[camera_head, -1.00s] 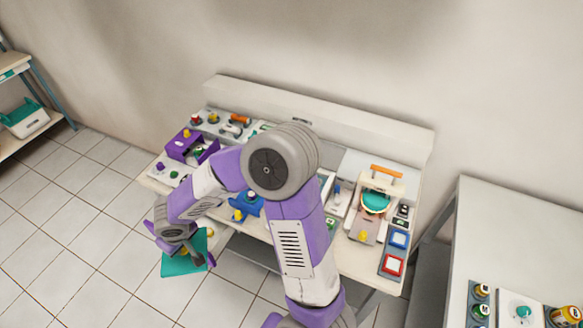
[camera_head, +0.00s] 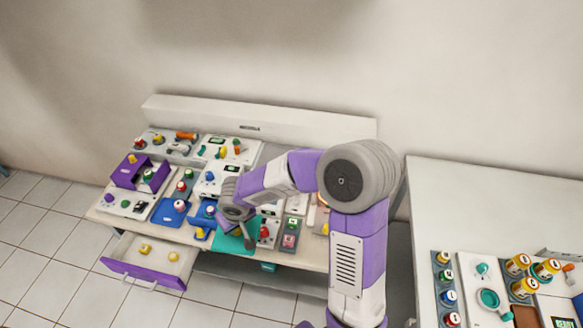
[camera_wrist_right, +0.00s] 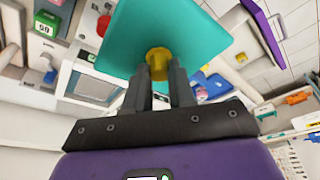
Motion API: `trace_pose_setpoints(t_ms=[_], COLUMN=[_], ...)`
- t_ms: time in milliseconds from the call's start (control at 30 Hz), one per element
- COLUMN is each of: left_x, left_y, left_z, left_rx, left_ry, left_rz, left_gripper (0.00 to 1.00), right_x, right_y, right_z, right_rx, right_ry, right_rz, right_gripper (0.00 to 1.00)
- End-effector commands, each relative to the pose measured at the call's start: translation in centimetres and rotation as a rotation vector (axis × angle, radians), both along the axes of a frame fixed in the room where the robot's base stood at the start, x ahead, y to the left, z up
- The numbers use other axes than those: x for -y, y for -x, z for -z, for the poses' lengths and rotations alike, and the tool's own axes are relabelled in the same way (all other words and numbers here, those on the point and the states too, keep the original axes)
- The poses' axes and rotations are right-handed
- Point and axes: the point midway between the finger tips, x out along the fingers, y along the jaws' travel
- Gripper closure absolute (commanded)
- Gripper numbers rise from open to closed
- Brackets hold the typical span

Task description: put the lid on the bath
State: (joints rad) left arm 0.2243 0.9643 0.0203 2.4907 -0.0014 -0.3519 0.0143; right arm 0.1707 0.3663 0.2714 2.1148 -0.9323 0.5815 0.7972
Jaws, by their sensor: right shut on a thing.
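The lid is a flat teal plate (camera_head: 236,242) with a yellow knob. My right gripper (camera_head: 240,222) is shut on the knob and holds the lid at the front edge of the bench, near its middle. In the right wrist view the fingers (camera_wrist_right: 158,82) grip the yellow knob (camera_wrist_right: 157,62), and the teal plate (camera_wrist_right: 168,28) spreads beyond them. A pale box with a grey rectangular top (camera_wrist_right: 92,82) lies beside the lid in the right wrist view; I cannot tell for sure that it is the bath. My arm hides part of the bench. My left gripper is not in view.
The bench (camera_head: 318,256) is crowded with small devices and coloured knobs. A purple-fronted drawer (camera_head: 143,276) stands open at the front left with yellow pieces inside. A purple holder (camera_head: 128,172) stands at the left. A second table (camera_head: 425,190) with jars is at the right.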

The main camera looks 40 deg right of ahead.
Motion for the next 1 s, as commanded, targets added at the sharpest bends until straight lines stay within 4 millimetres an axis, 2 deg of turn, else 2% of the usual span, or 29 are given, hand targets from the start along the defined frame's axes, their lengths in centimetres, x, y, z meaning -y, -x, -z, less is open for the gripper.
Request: trace_pose_setpoints(t_ms=[167, 300, 400, 500, 700, 1000], left_x=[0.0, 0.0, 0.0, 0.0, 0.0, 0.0], left_y=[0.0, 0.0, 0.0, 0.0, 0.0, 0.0], left_z=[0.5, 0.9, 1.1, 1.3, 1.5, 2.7], left_rx=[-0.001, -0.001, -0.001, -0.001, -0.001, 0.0], left_ry=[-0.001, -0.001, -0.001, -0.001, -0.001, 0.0], left_rz=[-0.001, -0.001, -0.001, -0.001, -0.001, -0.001], left_gripper=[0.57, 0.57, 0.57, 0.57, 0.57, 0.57], right_x=[4.6, 9.4, 12.4, 14.7, 16.6, 16.7], right_y=[-4.3, -7.6, -9.3, -10.5, -11.5, -11.5], right_z=[-0.2, -0.7, -1.2, -1.6, -2.1, -0.6], right_rx=[-0.01, -0.018, -0.016, -0.009, 0.002, 0.002], right_ry=[0.007, 0.007, 0.002, -0.002, -0.005, -0.004], right_rz=[0.054, 0.084, 0.091, 0.087, 0.075, 0.072], right_gripper=[1.0, 1.0, 1.0, 1.0, 1.0, 1.0])
